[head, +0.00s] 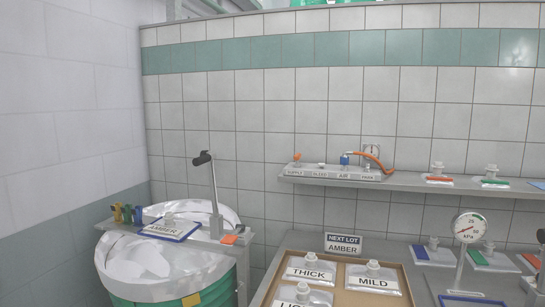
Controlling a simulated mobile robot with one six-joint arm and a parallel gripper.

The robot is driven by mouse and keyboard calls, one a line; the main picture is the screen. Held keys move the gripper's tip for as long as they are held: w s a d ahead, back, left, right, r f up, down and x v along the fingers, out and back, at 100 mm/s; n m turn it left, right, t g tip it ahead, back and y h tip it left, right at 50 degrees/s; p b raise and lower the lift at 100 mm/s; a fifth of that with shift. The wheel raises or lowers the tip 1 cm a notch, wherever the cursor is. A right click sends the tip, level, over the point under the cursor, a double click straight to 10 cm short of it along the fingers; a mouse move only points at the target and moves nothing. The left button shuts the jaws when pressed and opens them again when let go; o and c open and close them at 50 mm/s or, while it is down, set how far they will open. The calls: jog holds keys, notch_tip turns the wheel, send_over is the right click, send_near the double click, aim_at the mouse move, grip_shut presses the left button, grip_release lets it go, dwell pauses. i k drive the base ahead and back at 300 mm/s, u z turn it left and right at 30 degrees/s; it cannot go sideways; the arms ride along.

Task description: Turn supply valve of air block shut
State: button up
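The air block (335,174) is a pale bar on the wall shelf, with labels along its front that seem to read SUPPLY, BLEED, AIR and PARK. The supply valve (297,158) is a small orange handle at its left end, above the SUPPLY label. It is too small to tell which way the handle is turned. A blue fitting (344,160) stands above the AIR label, and an orange hose (377,161) curves from near it to the right end. A small round gauge (371,150) stands behind the hose; its reading is not legible. My gripper is not in view.
Pouches on coloured cards sit on the shelf (410,183) to the right. Below are a tray (388,300) of labelled pouches, a NEXT LOT AMBER sign (343,244) and a larger gauge (467,228). A lined drum (165,265) with a post stands left. Space before the block looks clear.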

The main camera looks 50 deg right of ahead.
aim_at(296, 157)
jog(key=z, duration=1.15)
jog(key=k, duration=0.1)
jog(key=u, duration=2.2)
jog(key=k, duration=0.4)
jog(key=z, duration=0.5)
jog(key=k, duration=1)
jog(key=z, duration=0.8)
jog(key=i, duration=1.5)
jog(key=u, duration=0.35)
